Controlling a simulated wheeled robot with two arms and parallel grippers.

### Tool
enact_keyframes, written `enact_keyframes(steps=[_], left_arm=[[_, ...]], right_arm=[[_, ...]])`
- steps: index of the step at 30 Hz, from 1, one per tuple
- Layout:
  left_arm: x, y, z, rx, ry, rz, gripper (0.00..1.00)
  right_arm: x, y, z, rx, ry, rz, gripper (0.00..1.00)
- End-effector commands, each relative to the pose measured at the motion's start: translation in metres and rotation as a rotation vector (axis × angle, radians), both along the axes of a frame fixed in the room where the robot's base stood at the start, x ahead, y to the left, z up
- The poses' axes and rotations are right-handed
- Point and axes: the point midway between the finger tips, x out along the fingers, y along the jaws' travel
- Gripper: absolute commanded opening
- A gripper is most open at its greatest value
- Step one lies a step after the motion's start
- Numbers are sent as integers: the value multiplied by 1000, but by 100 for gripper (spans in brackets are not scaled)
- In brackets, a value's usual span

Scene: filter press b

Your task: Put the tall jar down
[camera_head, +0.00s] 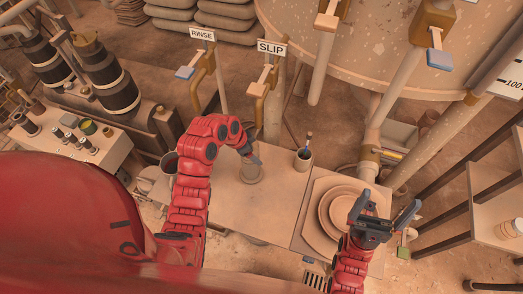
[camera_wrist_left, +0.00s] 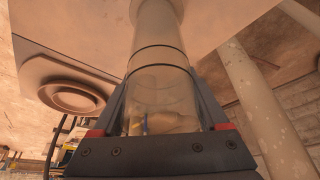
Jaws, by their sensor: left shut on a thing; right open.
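The tall jar (camera_head: 251,173) is a pale, see-through cylinder over the work table in the head view. My left gripper (camera_head: 252,155) is shut on it. In the left wrist view the tall jar (camera_wrist_left: 158,65) stretches from between my left fingers toward the table surface, with dark bands around it. I cannot tell whether its far end touches the table. My right gripper (camera_head: 389,214) is open and empty above the right end of the table, near the stacked round plates.
Stacked round plates (camera_head: 335,213) sit on a square board at the table's right. A small cup with tools (camera_head: 304,158) stands near the back edge. A grey bucket (camera_head: 168,163) is left of my left arm. The table top (camera_head: 250,208) in front of the jar is clear.

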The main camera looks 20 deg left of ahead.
Motion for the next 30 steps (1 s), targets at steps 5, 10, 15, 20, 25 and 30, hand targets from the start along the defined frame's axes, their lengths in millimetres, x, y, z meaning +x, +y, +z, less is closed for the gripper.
enact_keyframes(steps=[5, 10, 15, 20, 25, 30], left_arm=[[23, -27, 3, -2, 0, -7, 0], [21, -25, -14, 0, 3, -1, 0], [22, -24, -15, 0, 0, -1, 0], [22, -24, -19, -1, 0, -1, 0], [22, -24, -17, 0, 0, -1, 100], [22, -24, -17, 0, 0, -1, 100]], right_arm=[[0, 0, 8, 0, 0, 0, 100], [0, 0, 13, 0, 0, 0, 100], [0, 0, 12, 0, 0, 0, 100], [0, 0, 8, 0, 0, 0, 100], [0, 0, 10, 0, 0, 0, 100], [0, 0, 10, 0, 0, 0, 100]])
